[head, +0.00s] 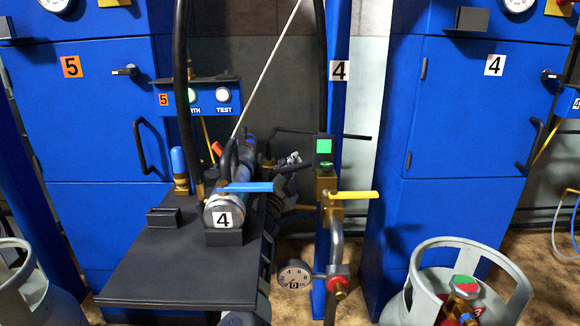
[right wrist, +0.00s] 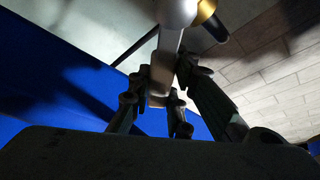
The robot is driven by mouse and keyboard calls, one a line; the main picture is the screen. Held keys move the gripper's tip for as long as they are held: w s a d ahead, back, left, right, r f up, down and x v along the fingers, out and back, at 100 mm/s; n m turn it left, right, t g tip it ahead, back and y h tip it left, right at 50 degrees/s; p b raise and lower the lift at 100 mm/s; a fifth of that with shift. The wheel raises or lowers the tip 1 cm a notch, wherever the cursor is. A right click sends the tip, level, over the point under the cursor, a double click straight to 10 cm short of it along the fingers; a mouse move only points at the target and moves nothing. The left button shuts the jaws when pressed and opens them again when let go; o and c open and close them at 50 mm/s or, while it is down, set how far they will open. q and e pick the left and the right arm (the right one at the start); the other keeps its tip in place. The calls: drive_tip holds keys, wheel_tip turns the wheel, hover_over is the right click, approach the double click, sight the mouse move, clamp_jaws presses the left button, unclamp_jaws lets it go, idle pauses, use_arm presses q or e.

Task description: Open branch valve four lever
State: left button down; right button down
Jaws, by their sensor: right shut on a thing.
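The yellow lever (head: 353,195) points sideways to the right from a brass valve on an upright pipe, beside the blue post labelled 4 (head: 339,71). A blue lever (head: 248,187) lies sideways above a grey cylinder end labelled 4 (head: 223,220). My right gripper (head: 291,160) is partly hidden among dark parts behind the cylinder, left of the post and apart from the yellow lever. In the right wrist view its fingers (right wrist: 156,100) are shut on a pale grey bar (right wrist: 168,55); which part this belongs to I cannot tell. My left gripper is not in view.
A dark platform (head: 185,275) stands in front at left. A gauge (head: 294,276) and a red knob (head: 338,284) sit below the yellow lever. A grey gas cylinder (head: 405,280) stands at lower right. Blue cabinets (head: 440,120) flank the scene. A thin pale rod (head: 268,62) slants overhead.

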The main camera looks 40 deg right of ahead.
drive_tip(key=c, duration=1.6)
unclamp_jaws()
